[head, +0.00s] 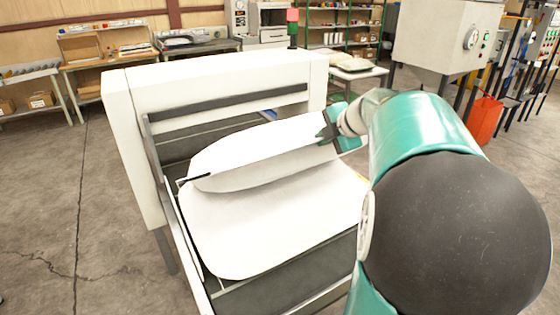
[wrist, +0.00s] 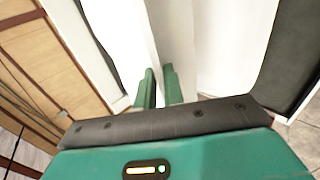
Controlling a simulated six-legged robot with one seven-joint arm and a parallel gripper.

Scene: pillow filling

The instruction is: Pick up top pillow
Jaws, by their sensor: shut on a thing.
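The top pillow (head: 255,150) is a flat white piece with rounded corners. It is tilted up above another white pillow (head: 270,225) that lies flat in the machine's tray. My gripper (head: 329,133) is at the top pillow's right end, shut on its edge. In the wrist view the two green fingers (wrist: 159,88) close on the white edge of the top pillow (wrist: 172,35). The far left part of the lower pillow is partly hidden under the raised one.
The white machine frame (head: 130,140) with dark slats and side rails surrounds the pillows. A white table (head: 358,74) with pale flat items stands behind it to the right. A grey control cabinet (head: 445,38) stands further right. Bare floor lies to the left.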

